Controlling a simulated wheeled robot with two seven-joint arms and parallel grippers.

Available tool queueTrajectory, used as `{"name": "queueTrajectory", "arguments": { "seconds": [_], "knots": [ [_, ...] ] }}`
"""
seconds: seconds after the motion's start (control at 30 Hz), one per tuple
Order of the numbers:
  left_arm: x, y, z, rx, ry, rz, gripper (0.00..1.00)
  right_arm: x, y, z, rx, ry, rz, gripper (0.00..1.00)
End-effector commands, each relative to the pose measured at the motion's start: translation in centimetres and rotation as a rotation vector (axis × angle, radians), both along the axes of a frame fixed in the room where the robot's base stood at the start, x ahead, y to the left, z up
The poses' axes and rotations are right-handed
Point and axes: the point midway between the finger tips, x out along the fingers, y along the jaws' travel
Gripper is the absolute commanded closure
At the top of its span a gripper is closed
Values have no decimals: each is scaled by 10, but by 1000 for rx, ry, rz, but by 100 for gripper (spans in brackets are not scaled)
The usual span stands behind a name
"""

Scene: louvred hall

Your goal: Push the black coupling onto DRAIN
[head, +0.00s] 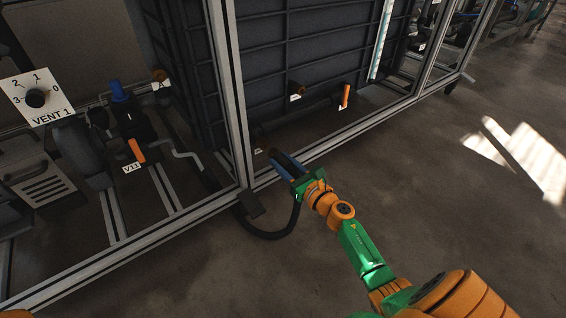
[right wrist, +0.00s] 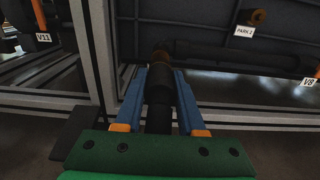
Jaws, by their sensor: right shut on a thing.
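My right gripper (head: 284,160) is shut on the black coupling, low at the front of the frame. In the right wrist view the coupling (right wrist: 158,88) lies between the blue fingers (right wrist: 159,98), pointing away from me. A brownish stub (right wrist: 160,56) shows straight beyond the coupling's far end, nearly in line with it. I cannot tell whether the two touch. No DRAIN label can be read; a small label (head: 258,151) near the fingertips is too small to read. A black hose (head: 268,235) loops down below the gripper. My left gripper is not in view.
A brass stub (right wrist: 257,17) labelled PARK 2 is up and right of the coupling. An orange valve handle (head: 345,96) is to the right. A metal frame post (head: 232,100) stands close left of my gripper. The floor at right is clear.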

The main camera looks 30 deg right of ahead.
Motion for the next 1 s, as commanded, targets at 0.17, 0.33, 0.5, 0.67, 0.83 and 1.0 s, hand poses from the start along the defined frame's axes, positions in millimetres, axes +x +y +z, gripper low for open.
{"name": "queueTrajectory", "arguments": {
  "seconds": [0.17, 0.33, 0.5, 0.67, 0.83, 1.0],
  "knots": [
    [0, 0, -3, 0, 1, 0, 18, 5, 0, -1, 0, -1, 1, 100],
    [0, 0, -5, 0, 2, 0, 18, 11, 1, 0, -2, -1, 1, 100],
    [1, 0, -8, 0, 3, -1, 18, 16, 1, -1, -1, 0, 0, 100],
    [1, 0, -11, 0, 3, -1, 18, 22, 2, -1, 0, -1, 0, 100],
    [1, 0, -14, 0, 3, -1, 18, 28, 3, -1, 0, -1, 1, 100],
    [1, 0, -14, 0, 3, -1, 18, 29, 2, 0, 0, 0, 0, 100]
  ]
}}
